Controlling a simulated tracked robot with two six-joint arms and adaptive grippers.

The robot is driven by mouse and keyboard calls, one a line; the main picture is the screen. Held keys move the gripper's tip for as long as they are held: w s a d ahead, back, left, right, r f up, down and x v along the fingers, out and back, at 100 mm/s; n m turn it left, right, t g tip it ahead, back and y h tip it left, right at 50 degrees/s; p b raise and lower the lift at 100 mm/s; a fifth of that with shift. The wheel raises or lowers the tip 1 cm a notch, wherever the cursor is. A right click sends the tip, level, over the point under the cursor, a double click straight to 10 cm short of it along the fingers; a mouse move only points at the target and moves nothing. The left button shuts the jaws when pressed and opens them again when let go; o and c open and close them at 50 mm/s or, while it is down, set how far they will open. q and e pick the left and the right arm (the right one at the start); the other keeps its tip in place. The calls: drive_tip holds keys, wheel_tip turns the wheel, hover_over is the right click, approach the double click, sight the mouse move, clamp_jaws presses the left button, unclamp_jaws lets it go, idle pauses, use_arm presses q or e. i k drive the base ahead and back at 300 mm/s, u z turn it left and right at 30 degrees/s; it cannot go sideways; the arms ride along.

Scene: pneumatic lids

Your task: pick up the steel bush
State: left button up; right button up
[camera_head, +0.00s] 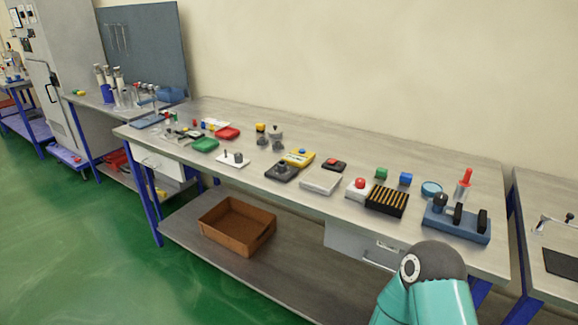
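I cannot single out the steel bush with certainty at this size. Two small grey metallic pieces (277,140) stand near the middle of the workbench (330,150), and a small dark grey piece (238,157) sits on a white plate (226,162) in front and to the left of them. A teal link of my own arm shows at the bottom right. Neither of my grippers is in view.
A brown crate (237,226) sits on the lower shelf. The bench's back strip is mostly clear.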

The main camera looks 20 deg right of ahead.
sight(282, 167)
drive_tip(key=i, duration=0.95)
drive_tip(key=u, duration=0.05)
